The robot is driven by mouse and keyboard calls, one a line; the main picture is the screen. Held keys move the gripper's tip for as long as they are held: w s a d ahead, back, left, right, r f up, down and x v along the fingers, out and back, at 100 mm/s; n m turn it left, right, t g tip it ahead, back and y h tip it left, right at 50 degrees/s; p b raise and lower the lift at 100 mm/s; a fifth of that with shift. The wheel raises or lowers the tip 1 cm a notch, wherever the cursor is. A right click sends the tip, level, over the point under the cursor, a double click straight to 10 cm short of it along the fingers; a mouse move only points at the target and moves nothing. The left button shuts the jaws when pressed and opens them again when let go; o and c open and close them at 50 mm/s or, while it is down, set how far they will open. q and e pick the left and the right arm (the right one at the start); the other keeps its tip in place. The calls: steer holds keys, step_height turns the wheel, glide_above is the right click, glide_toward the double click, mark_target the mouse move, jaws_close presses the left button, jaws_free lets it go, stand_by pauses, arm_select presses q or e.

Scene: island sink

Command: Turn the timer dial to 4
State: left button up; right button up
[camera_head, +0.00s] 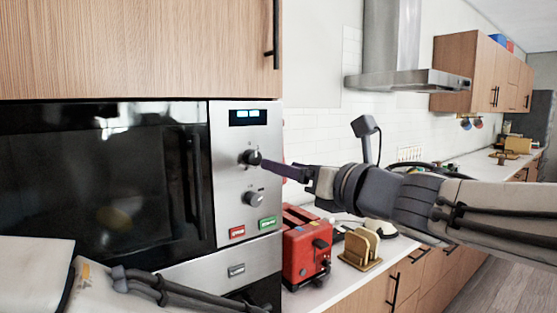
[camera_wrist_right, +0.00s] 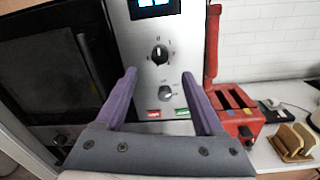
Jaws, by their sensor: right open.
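The microwave (camera_head: 105,170) has a steel control panel (camera_head: 226,180) with two black-and-silver dials. The upper dial (camera_head: 250,158) has small marks around it, too small to read; it also shows in the right wrist view (camera_wrist_right: 159,54). The lower dial (camera_head: 253,198) also shows there (camera_wrist_right: 165,92). I cannot tell from labels which is the timer. My right gripper (camera_head: 268,164) points at the panel, its purple fingertips close to the upper dial. In the wrist view the right gripper (camera_wrist_right: 158,76) is open, nothing between its fingers. My left gripper is out of view; part of my left arm shows at lower left.
A lit blue display (camera_head: 248,117) sits above the dials; red (camera_head: 237,233) and green (camera_head: 267,223) buttons sit below. A red toaster (camera_head: 307,250) and a wooden rack (camera_head: 368,248) stand on the counter to the right. A cabinet (camera_head: 130,45) is above.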

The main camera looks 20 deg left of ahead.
mark_target(256, 159)
steer(key=p+x, duration=0.1)
steer(key=x, duration=0.8)
steer(key=shift+p, duration=0.35)
jaws_close()
